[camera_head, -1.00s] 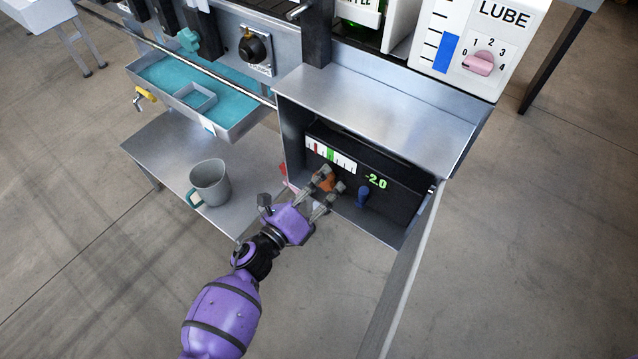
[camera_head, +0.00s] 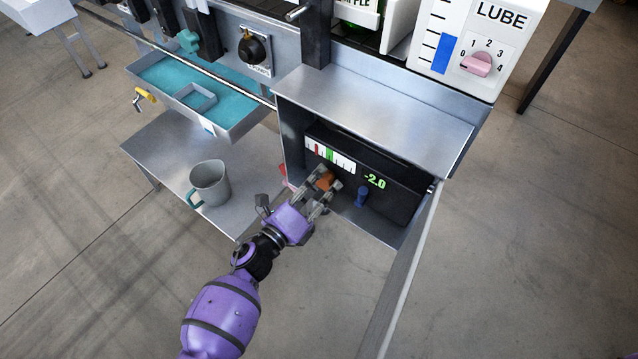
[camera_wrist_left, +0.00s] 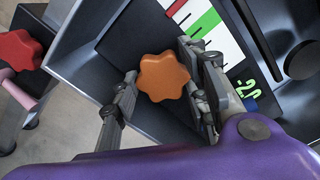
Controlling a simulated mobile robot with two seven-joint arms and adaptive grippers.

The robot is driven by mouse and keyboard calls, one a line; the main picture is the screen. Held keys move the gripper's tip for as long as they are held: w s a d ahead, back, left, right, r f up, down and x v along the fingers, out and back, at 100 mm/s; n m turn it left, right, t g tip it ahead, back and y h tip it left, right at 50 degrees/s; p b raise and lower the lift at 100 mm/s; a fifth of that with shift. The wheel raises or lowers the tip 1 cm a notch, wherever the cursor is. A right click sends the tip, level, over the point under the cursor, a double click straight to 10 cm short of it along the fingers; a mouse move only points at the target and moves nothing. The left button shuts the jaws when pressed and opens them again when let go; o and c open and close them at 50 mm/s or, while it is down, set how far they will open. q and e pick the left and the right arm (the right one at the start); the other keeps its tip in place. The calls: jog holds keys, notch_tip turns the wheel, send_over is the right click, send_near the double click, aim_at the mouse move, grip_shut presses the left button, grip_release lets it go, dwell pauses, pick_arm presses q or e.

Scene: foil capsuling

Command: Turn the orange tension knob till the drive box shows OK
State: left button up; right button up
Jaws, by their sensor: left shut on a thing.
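The orange tension knob (camera_head: 325,181), lobed like a star, is on the front of the black drive box (camera_head: 398,200). It shows clearly in the left wrist view (camera_wrist_left: 163,77). My left gripper (camera_head: 322,190) has a finger on either side of it and is shut on it; the fingers also show in the left wrist view (camera_wrist_left: 160,90). The box's green display (camera_head: 375,181) reads -2.0. A white gauge strip (camera_head: 343,161) above the knob carries a red mark and a green band. My right gripper is not in view.
A blue knob (camera_head: 362,197) stands right of the orange one. A metal hood (camera_head: 375,105) overhangs the box, and a panel (camera_head: 405,280) stands at its right. A grey mug (camera_head: 210,183) is on the shelf to the left. A red knob (camera_wrist_left: 18,50) shows in the wrist view.

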pick_arm(q)
jog(key=n+p, duration=0.1)
jog(key=n, duration=0.3)
jog(key=shift+a+f, duration=0.1)
jog(key=n, duration=0.3)
jog(key=shift+p, duration=0.3)
jog(key=n+p, duration=0.1)
jog(key=n, duration=0.4)
jog(key=shift+f, duration=0.1)
jog(key=shift+s+n, duration=0.1)
jog(key=shift+n, duration=0.9)
jog(key=shift+f+p, duration=0.15)
jog(key=shift+p, duration=0.15)
jog(key=o, duration=1.1)
jog(key=v, duration=1.2)
jog(key=shift+n, duration=0.3)
